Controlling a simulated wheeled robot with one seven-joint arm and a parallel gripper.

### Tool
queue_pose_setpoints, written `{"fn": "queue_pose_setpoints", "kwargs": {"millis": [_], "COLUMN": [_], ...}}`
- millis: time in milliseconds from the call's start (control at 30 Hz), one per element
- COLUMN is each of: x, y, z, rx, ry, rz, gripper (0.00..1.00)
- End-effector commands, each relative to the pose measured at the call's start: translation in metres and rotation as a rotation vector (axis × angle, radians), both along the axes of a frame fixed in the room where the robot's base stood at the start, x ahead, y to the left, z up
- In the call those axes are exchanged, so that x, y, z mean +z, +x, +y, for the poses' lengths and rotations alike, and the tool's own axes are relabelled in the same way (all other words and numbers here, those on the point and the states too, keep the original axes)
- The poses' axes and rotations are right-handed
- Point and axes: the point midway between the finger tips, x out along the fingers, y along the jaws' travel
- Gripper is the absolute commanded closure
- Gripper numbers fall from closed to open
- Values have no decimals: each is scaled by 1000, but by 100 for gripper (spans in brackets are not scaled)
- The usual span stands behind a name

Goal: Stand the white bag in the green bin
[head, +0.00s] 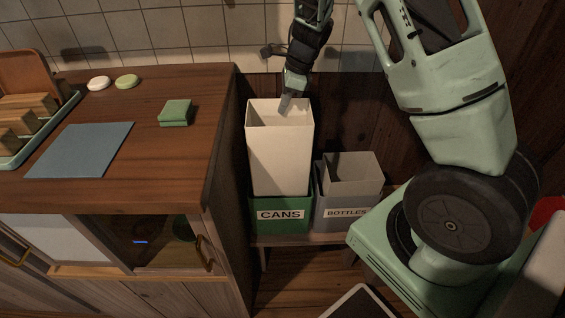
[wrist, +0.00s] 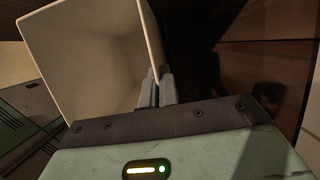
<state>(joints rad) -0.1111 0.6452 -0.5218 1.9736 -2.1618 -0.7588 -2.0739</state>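The white bag (head: 279,160) is tall, open-topped and upright in the head view. Its lower end is inside the green bin (head: 281,222) labelled CANS, hidden by the bin's front wall, so I cannot tell if it touches the bottom. My gripper (head: 286,104) is at the bag's far top rim, with one finger showing inside the opening. In the wrist view, the fingers of my gripper (wrist: 161,92) are close together on either side of the wall of the white bag (wrist: 85,55), pinching it.
A grey bin (head: 345,212) labelled BOTTLES, with a pale liner (head: 353,174), stands right beside the green bin. Both are on a low stand (head: 300,240). A wooden counter (head: 190,160) rises close on the left. A tiled wall (head: 190,35) is behind.

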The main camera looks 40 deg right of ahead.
Motion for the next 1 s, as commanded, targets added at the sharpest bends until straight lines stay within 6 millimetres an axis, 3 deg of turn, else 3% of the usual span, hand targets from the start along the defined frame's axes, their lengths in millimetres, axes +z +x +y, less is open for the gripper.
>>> {"fn": "queue_pose_setpoints", "kwargs": {"millis": [33, 100, 500, 833, 1000], "x": [-19, -37, -133, -159, -185], "y": [-1, -1, 0, 0, 0], "z": [0, 0, 0, 0, 0], "rx": [-1, -2, -1, 0, -1], "ry": [0, 1, 0, 1, 1], "rz": [4, 4, 2, 1, 1], "gripper": [100, 100, 100, 100, 100]}}
